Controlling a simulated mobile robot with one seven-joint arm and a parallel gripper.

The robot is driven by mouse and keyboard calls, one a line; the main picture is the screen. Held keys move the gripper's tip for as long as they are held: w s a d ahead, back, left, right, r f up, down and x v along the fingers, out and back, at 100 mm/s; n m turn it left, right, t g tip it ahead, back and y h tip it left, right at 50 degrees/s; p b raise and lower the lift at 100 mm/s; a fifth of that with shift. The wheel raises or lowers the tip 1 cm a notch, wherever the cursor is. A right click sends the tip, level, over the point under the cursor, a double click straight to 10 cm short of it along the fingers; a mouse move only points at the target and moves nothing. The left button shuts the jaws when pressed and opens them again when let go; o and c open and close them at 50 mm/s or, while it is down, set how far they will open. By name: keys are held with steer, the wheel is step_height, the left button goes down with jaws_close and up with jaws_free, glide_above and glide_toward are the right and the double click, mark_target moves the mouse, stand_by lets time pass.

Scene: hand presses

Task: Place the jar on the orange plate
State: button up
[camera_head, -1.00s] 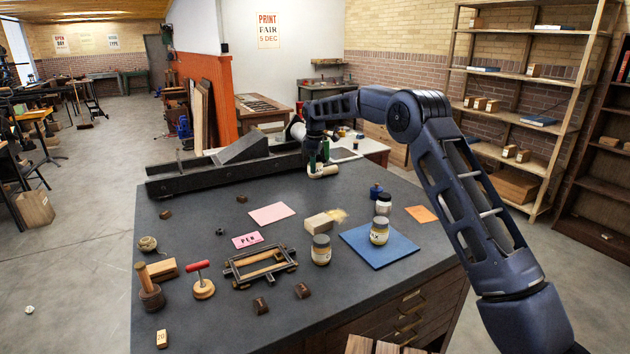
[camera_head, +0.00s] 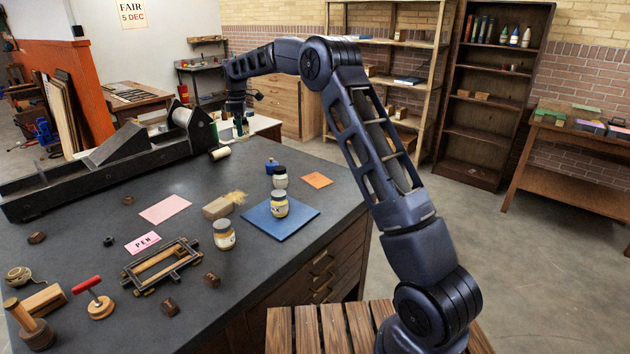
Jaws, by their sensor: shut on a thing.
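My gripper (camera_head: 237,116) is at the far end of my arm, beyond the back of the counter's right part, small and dark. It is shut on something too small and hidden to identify. A flat orange square (camera_head: 317,180) lies on the counter near its right edge. My gripper is well apart from these jars and the orange square.
Slatted wood stands in front.

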steer(key=w+d, duration=0.2)
steer(key=d, duration=1.3)
glide_above(317, 180)
step_height(317, 180, down, 20)
steer(key=shift+w+r, duration=0.1)
steer(key=shift+f, duration=0.2)
steer(key=o, duration=1.1)
